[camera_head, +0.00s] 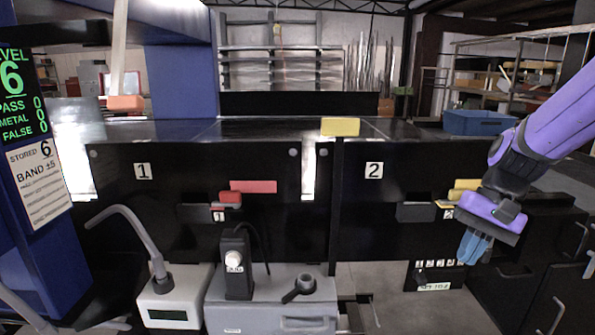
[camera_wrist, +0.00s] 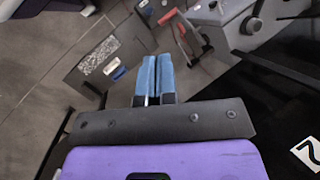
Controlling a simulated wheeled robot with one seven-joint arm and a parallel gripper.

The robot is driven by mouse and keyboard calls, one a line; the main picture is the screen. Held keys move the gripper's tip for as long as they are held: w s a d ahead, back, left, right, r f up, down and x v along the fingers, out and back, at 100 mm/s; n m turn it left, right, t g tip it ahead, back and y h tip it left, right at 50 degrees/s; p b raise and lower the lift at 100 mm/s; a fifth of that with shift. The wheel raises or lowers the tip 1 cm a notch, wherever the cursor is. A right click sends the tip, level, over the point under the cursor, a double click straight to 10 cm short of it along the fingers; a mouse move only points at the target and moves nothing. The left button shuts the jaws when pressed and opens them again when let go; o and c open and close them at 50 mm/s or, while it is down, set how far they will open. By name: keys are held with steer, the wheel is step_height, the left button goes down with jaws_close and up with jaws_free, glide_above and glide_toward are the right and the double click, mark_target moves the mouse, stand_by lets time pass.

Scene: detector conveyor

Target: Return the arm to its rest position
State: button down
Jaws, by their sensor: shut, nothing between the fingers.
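My purple arm comes in from the right in the head view. My gripper (camera_head: 474,246) hangs at its end with blue fingers pointing down, in front of the black panel marked 2 (camera_head: 390,190). In the wrist view my gripper (camera_wrist: 155,75) shows its two blue fingers side by side, touching. It is shut and holds nothing. Part of the numbered black block (camera_head: 436,277) lies just left of the fingers in the head view.
A grey machine (camera_head: 270,312) and a white box with a bent pipe (camera_head: 172,300) stand at the front. Panel 1 (camera_head: 120,190) carries a red lever (camera_head: 230,198). A blue bin (camera_head: 478,122) sits behind my arm. Dark drawers (camera_head: 520,270) stand at the right. Grey floor (camera_head: 390,312) shows below panel 2.

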steer(key=s+r+n+t+h, duration=0.4)
steer(key=s+r+t, duration=0.3)
steer(key=s+r, duration=0.4)
steer(key=shift+s+d+t+h, duration=0.3)
steer(key=shift+s+d+h, duration=0.15)
steer(key=shift+s, duration=0.6)
steer(key=c, duration=1.8)
jaws_free()
